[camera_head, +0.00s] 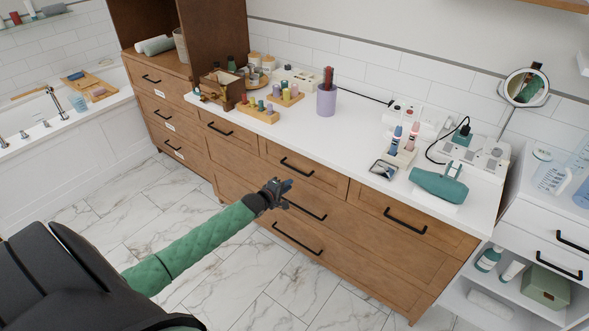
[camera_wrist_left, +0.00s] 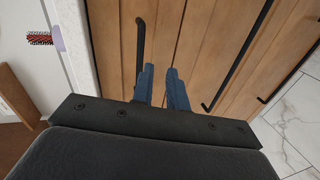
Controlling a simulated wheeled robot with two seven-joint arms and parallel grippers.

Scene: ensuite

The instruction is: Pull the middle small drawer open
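The middle small drawer (camera_head: 304,178) is the centre one in the top row of the wooden vanity, and its front looks flush with its neighbours. Its black bar handle (camera_head: 297,169) is clear of the gripper in the head view; in the wrist view what looks like this handle (camera_wrist_left: 140,40) lies just ahead of and beside the left finger. My left gripper (camera_head: 287,187) is in front of the vanity, just below that handle in the picture. Its two blue fingers (camera_wrist_left: 161,76) are apart with nothing between them. My right gripper is not in view.
The white countertop (camera_head: 340,130) above holds a purple cup (camera_head: 326,102), bottles on wooden trays and a green hair dryer (camera_head: 439,186). Small drawers flank the middle one; wider drawers with bar handles (camera_head: 298,239) lie below. The marble floor (camera_head: 235,270) in front is clear.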

